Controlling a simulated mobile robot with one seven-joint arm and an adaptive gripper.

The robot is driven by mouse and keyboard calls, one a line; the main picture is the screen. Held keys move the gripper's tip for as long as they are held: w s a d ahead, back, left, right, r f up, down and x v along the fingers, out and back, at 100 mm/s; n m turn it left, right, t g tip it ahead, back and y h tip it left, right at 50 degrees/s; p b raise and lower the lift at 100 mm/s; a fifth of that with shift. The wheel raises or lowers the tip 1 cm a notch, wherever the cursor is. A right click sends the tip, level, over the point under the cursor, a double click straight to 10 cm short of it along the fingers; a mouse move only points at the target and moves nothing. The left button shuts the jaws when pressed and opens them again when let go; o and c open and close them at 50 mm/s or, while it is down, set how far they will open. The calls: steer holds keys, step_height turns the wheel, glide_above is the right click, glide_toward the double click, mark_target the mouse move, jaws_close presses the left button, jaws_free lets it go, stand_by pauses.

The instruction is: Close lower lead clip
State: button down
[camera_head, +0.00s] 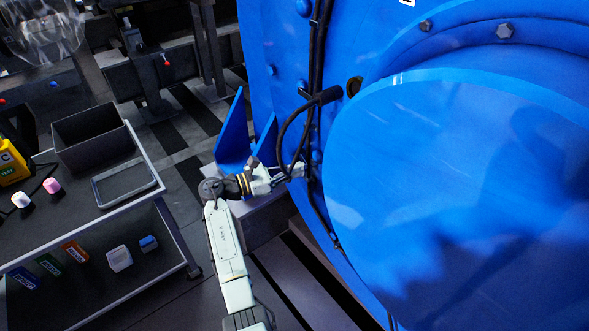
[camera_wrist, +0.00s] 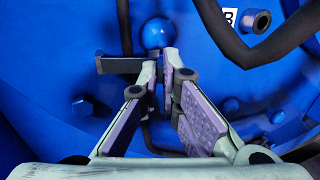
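My gripper (camera_head: 297,172) reaches the blue motor housing beside the black lead in the head view. In the wrist view my gripper (camera_wrist: 162,68) has its fingertips close together, with a narrow dark part between them. That part looks like the lower lead clip (camera_wrist: 160,88), mostly hidden by the fingers. A dark flat bar (camera_wrist: 118,66) sticks out left of the tips and may belong to the clip. The black lead (camera_head: 315,60) runs down the housing; it passes behind the fingertips in the wrist view. Whether the clip is latched cannot be seen.
A looped black cable (camera_head: 285,135) hangs just above my gripper. A round blue bolt head (camera_wrist: 157,33) sits just beyond the fingertips. A large blue cover (camera_head: 450,190) bulges to the right. A cart (camera_head: 120,215) with a dark bin (camera_head: 92,140) stands left.

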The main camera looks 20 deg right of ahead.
stand_by(0.4)
steer(key=n+t+p, duration=0.1)
steer(key=p, duration=0.1)
steer(key=d+n+t+p, duration=0.1)
steer(key=t+p, duration=0.1)
steer(key=d+n+t+y+p, duration=0.1)
steer(key=p, duration=0.2)
steer(key=shift+s+t, duration=0.3)
steer(key=shift+t, duration=0.1)
steer(key=c, duration=1.8)
jaws_free()
steer(key=v, duration=1.2)
